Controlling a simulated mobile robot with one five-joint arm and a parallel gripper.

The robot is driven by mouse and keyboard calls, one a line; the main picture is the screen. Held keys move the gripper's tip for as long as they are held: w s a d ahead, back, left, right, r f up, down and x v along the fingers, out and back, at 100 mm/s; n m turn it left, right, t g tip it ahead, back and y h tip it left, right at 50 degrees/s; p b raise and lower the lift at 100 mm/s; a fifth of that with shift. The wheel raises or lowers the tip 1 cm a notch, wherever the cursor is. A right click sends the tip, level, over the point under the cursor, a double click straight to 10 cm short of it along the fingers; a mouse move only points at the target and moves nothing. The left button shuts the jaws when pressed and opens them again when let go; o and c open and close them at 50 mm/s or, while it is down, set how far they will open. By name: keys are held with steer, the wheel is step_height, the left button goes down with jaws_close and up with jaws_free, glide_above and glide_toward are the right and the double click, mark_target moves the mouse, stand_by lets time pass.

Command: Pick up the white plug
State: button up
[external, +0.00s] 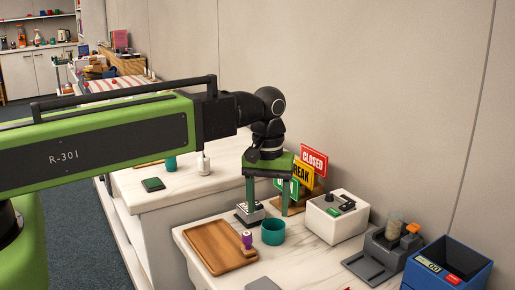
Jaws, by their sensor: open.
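My gripper (267,204) points down over the front counter, with its two green fingers spread apart and nothing visible held between them. I cannot clearly pick out the white plug. A small white object with a dark top (203,164) stands upright on the counter behind, to the left of my gripper and apart from it; I cannot tell whether it is the plug. A black and white object (249,213) sits just below the left fingertip; whether they touch is unclear.
A teal cup (273,232) stands just below my gripper. A wooden tray (205,244) holds a purple-handled stamp (247,241). Signs (314,160), a white box (338,222), a grey device (385,255) and a blue bin (450,268) line the right. A dark green item (153,184) lies on the rear counter.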

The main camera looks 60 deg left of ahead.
steer(key=w+a+r+n+p, duration=0.2)
steer(key=a+r+n+p, duration=0.15)
steer(key=a, duration=0.25)
steer(key=w+a+r+n+p, duration=0.2)
steer(key=a+r, duration=0.2)
steer(key=a, duration=0.2)
step_height(320, 180, up, 9)
steer(key=n+p, duration=0.5)
steer(key=p, duration=0.4)
glide_above(203, 157)
step_height(203, 157, down, 18)
steer(key=b, duration=1.8)
steer(key=shift+r, duration=0.1)
jaws_close()
